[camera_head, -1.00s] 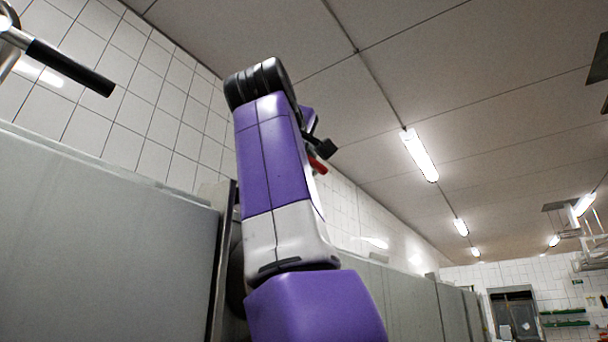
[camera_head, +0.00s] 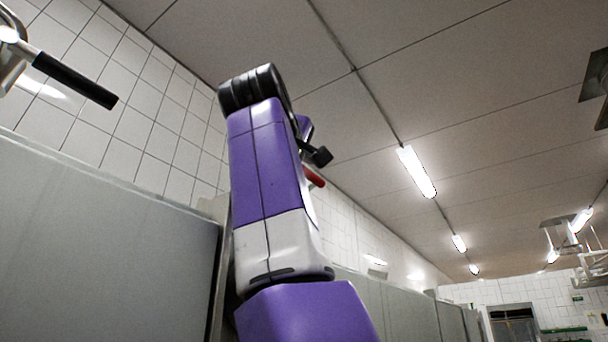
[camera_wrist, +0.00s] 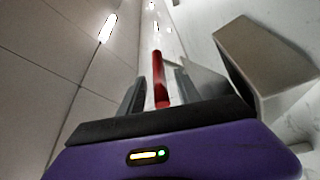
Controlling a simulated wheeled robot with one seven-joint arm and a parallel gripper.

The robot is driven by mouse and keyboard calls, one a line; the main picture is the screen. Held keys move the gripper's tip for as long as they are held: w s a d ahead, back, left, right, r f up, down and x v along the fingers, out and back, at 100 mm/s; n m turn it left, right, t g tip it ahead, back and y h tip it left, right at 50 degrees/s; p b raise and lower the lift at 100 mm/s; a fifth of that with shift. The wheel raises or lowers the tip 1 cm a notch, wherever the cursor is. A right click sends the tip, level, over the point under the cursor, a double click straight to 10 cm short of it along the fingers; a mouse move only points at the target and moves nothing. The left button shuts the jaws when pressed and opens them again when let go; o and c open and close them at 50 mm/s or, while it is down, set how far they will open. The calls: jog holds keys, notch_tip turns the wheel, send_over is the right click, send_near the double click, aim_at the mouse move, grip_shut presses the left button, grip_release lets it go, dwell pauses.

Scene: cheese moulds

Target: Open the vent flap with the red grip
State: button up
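The red grip (camera_head: 314,177) shows as a short red bar beside my arm in the head view, partly hidden behind it. In the wrist view the red grip (camera_wrist: 160,82) stands upright in the picture between the two fingers of my gripper (camera_wrist: 160,88). Gaps show on both sides of it, so my gripper looks open around it, not closed on it. A dark part of my gripper (camera_head: 320,156) shows just above the grip in the head view. I cannot make out the vent flap itself for certain.
A pale box-shaped body (camera_wrist: 262,58) stands close on the right in the wrist view. Grey panels (camera_head: 95,245) run along the tiled wall. A black-handled metal lever (camera_head: 75,80) juts out at upper left. Ceiling lamps (camera_head: 417,172) hang on the right, where there is open room.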

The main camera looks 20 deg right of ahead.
jog(key=b+v, duration=0.2)
jog(key=v, duration=0.4)
jog(key=shift+s, duration=0.1)
dwell(0.5)
